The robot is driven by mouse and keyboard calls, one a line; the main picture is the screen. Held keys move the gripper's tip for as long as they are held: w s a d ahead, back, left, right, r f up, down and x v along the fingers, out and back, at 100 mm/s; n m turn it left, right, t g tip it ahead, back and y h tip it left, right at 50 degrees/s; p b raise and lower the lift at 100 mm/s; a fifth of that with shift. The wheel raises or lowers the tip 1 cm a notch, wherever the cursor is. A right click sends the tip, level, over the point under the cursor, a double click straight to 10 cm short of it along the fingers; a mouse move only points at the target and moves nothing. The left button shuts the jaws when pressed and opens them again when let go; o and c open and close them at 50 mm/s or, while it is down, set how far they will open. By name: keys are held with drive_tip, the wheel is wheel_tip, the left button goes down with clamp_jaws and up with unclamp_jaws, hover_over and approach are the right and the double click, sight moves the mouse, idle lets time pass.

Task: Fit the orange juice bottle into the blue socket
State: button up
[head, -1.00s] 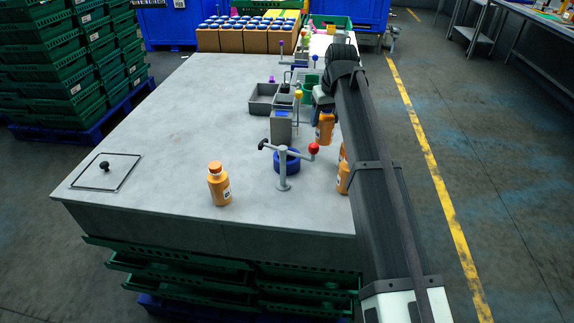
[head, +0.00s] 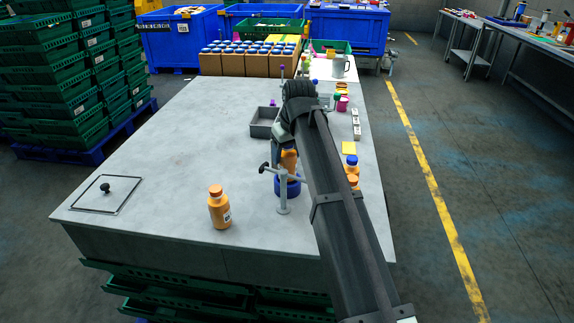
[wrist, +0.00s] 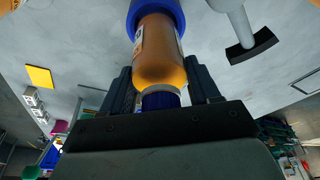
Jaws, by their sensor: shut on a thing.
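My gripper (wrist: 160,72) is shut on the orange juice bottle (wrist: 160,48), with its fingers on either side near the blue cap (wrist: 162,100). The bottle's far end meets the blue socket (wrist: 133,20) in the wrist view; how deep it sits I cannot tell. In the head view the bottle (head: 289,160) shows just above the blue socket (head: 292,190), partly hidden by my arm and the grey clamp post. My fingers are hidden there.
A grey clamp post (head: 283,195) with a black-ended handle stands directly in front of the socket. Another orange bottle (head: 219,211) stands to the left. A blue-capped bottle (head: 351,163) and an orange-capped one stand right of my arm. The table's left side is mostly clear.

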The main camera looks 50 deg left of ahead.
sight(287, 164)
drive_tip(key=shift+f, duration=2)
drive_tip(key=o, duration=1.2)
drive_tip(key=shift+f, duration=0.1)
drive_tip(key=v, duration=1.2)
